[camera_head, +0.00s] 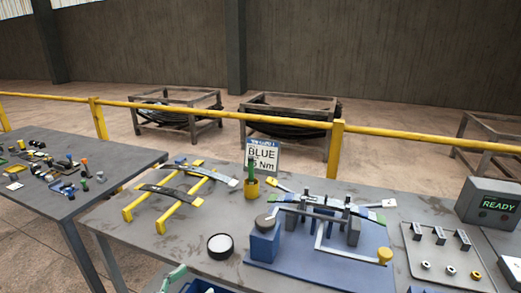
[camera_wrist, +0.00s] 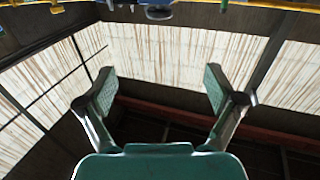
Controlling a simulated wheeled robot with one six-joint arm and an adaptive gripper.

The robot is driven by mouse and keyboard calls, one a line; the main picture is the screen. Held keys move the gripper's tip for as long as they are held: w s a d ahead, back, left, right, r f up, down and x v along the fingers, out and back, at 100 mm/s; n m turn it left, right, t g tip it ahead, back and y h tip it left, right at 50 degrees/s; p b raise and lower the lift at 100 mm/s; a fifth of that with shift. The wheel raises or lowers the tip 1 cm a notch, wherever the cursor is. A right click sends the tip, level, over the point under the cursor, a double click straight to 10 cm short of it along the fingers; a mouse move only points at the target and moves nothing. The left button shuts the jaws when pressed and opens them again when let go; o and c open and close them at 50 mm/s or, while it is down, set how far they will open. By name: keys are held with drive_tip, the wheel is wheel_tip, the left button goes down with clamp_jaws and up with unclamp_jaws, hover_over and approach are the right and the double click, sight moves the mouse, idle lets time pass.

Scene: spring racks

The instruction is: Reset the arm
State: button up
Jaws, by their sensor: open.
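My gripper (camera_wrist: 160,76) shows in the wrist view with its two green-padded fingers spread wide apart. Nothing is between the fingers. Behind them are pale, streaked panels and dark beams, and no tabletop shows close to the fingertips. In the head view I cannot make out my gripper for certain; a small green piece (camera_head: 174,275) at the bottom edge is cut off and unclear.
The main grey table (camera_head: 203,241) holds a yellow rack (camera_head: 168,216) with dark leaf strips, a blue fixture (camera_head: 318,251), a black round cup (camera_head: 221,246), a BLUE sign (camera_head: 262,155) and a READY box (camera_head: 492,203). A cluttered table (camera_head: 40,199) stands left. A yellow rail (camera_head: 215,114) runs behind.

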drive_tip(key=d+f+n+y, duration=0.4)
drive_tip(key=d+f+n, duration=0.2)
drive_tip(key=d+f, duration=0.9)
drive_tip(key=s+d+f+n+g+y, duration=0.2)
drive_tip(key=s+d+f+n+y, duration=0.25)
drive_tip(key=s+d+f, duration=0.8)
drive_tip(key=s+d+y, duration=0.3)
drive_tip(key=s, duration=1.1)
drive_tip(key=s+d+r+m+t, duration=0.1)
drive_tip(key=s+r, duration=0.6)
drive_tip(key=r, duration=0.1)
drive_tip(key=s+d+r+m+t, duration=0.1)
drive_tip(key=s+d+r+m, duration=0.1)
drive_tip(key=s+r, duration=0.5)
drive_tip(key=shift+d+r+t, duration=0.3)
drive_tip(key=shift+r, duration=0.5)
drive_tip(key=shift+h, duration=0.25)
